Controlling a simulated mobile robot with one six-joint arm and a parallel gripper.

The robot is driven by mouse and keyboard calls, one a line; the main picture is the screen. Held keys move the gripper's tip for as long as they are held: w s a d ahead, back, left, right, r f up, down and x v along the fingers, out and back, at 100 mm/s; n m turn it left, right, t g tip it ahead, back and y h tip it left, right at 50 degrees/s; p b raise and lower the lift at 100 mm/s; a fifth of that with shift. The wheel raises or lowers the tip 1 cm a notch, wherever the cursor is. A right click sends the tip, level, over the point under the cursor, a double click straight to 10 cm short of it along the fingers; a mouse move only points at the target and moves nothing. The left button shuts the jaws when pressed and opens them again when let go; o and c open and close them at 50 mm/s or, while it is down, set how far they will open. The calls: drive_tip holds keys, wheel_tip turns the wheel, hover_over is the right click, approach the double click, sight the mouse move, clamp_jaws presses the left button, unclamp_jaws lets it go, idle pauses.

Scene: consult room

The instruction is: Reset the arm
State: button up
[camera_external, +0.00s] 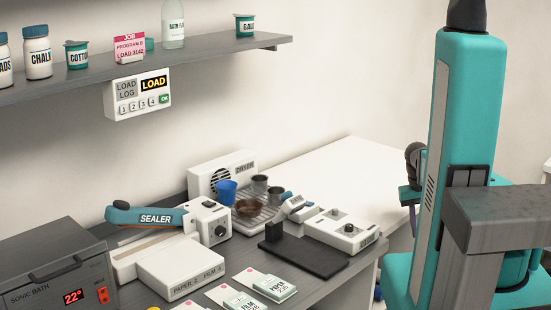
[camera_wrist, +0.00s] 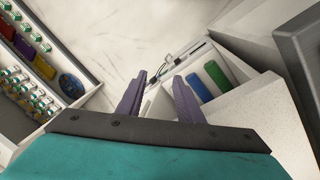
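My arm (camera_external: 456,130) stands at the right of the external view, a teal column with a grey link across it. My gripper (camera_wrist: 160,92) shows in the wrist view with its two purple-grey fingers apart and nothing between them. It points down over a pale floor, beside an open white drawer or bin (camera_wrist: 187,75).
A grey worktop holds a sealer (camera_external: 150,217), a sonic bath (camera_external: 62,268), a dryer (camera_external: 222,172), cups on a rack and paper packs. A shelf (camera_external: 200,60) carries jars above. The wrist view shows a rack of small bottles (camera_wrist: 25,85) and a blue and a green item in the bin.

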drive_tip(key=s+f+g+b, duration=0.2)
drive_tip(key=s+f+b, duration=0.1)
drive_tip(key=s+f, duration=0.6)
drive_tip(key=s+a+f+g+y+b, duration=0.1)
drive_tip(key=s+f+b, duration=0.3)
drive_tip(key=s+f, duration=0.6)
drive_tip(key=s+a+f+g+y+b, duration=0.1)
drive_tip(key=s+f+g+b, duration=0.2)
drive_tip(key=s+f, duration=0.7)
wheel_tip(320, 180, down, 9)
drive_tip(key=shift+f+n+b, duration=0.1)
drive_tip(key=shift+n+b, duration=0.3)
drive_tip(key=shift+b, duration=0.1)
idle(1.3)
